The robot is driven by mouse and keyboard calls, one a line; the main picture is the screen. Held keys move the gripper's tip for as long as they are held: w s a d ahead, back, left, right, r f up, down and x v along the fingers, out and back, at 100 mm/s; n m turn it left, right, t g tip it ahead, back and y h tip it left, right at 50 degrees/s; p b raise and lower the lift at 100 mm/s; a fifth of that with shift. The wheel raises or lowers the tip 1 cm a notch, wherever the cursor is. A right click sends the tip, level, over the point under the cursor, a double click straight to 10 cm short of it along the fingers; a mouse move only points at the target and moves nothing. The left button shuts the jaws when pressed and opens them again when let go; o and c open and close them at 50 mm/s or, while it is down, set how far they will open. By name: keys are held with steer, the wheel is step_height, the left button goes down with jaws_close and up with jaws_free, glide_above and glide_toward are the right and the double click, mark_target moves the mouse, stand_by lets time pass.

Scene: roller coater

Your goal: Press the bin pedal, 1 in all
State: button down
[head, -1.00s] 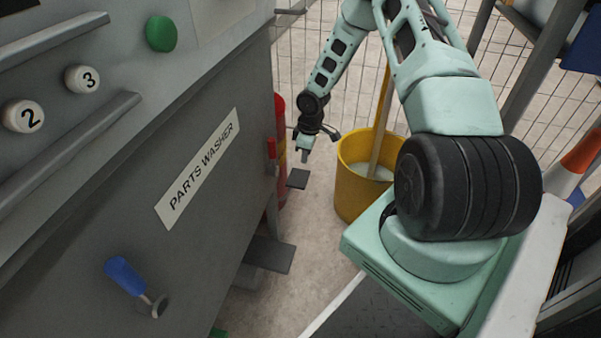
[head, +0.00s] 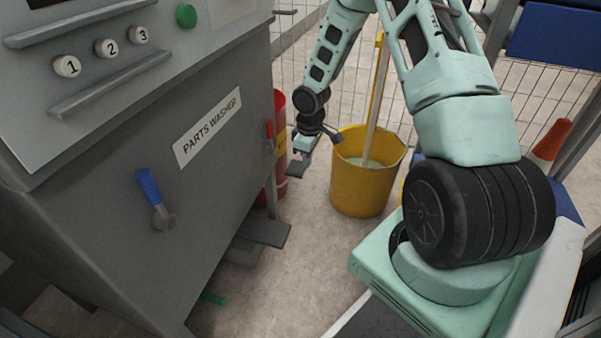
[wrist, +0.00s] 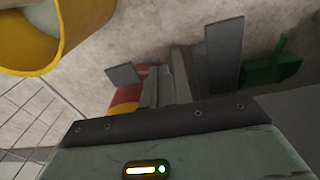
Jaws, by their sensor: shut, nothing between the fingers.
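A small flat grey plate, pedal-like (head: 296,169), sticks out low beside a red can-shaped body with a yellow band (head: 281,148), probably the bin; I cannot be sure. The plate also shows in the wrist view (wrist: 123,76), left of my fingertips, with the red and yellow body (wrist: 125,99) behind it. My gripper (head: 300,157) is shut and empty, pointing down. In the head view its tip overlaps the plate's upper edge; the wrist view shows the fingers (wrist: 166,82) beside it. I cannot tell whether they touch.
The grey parts washer (head: 90,210) fills the left, with a larger grey pedal plate (head: 262,232) and a green part (head: 213,298) at its foot. A yellow mop bucket (head: 360,190) stands right of my gripper. Wire fencing lies behind. Some floor between is clear.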

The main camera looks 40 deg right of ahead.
steer(key=s+a+r, duration=0.2)
steer(key=a+r, duration=0.1)
steer(key=r, duration=0.2)
steer(key=shift+s+a+m, duration=0.2)
steer(key=shift+a+m, duration=0.15)
steer(key=shift+m, duration=0.05)
steer(key=shift+r, duration=0.2)
